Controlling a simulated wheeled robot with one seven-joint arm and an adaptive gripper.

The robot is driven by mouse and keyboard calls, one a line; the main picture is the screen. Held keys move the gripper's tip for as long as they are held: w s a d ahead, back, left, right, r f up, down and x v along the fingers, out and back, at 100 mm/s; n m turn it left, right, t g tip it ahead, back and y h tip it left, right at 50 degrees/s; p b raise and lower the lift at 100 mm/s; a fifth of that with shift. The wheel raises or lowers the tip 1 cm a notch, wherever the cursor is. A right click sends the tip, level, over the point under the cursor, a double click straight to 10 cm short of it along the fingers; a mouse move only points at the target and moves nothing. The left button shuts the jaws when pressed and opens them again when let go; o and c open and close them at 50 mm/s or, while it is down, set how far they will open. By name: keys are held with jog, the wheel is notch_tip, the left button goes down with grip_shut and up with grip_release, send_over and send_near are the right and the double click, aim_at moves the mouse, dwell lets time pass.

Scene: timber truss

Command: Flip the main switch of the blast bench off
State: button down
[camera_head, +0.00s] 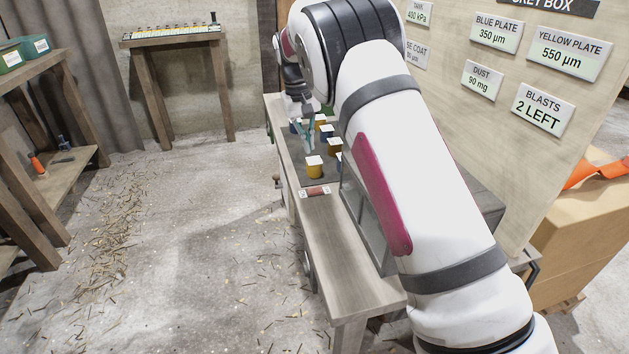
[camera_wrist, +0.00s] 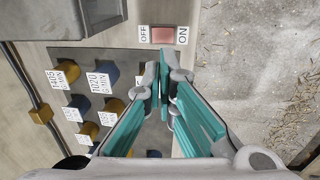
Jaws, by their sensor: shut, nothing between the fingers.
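The main switch (camera_wrist: 163,35) is a small pinkish-red block set in the bench top, with an OFF label (camera_wrist: 143,35) at its left and an ON label (camera_wrist: 183,35) at its right in the wrist view. Which side is pressed I cannot tell. In the head view the switch (camera_head: 317,191) lies on the wooden blast bench (camera_head: 345,245), in front of the coloured knobs. My gripper (camera_wrist: 163,78) is shut and empty, its teal fingers over the bench, apart from the switch in the picture. In the head view my gripper (camera_head: 308,138) hangs above the knob panel, behind the switch.
Yellow and blue labelled knobs (camera_wrist: 67,70) stand on a grey panel (camera_wrist: 135,60) beside the fingers. A sign board (camera_head: 480,120) rises right of the bench. A shelf (camera_head: 70,170) stands at left, a small table (camera_head: 170,40) at the back.

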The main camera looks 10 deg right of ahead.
aim_at(317, 190)
jog(key=f, duration=0.4)
jog(key=d+f+b, duration=0.1)
jog(key=f, duration=0.4)
jog(key=d+f+b, duration=0.1)
jog(key=f, duration=0.4)
jog(key=shift+d+f+y+b, duration=0.35)
jog(key=shift+y, duration=0.25)
jog(key=shift+f+y, duration=0.1)
jog(key=shift+y, duration=0.4)
jog(key=shift+s, duration=0.1)
jog(key=shift+a+f, duration=0.1)
jog(key=shift+f, duration=0.05)
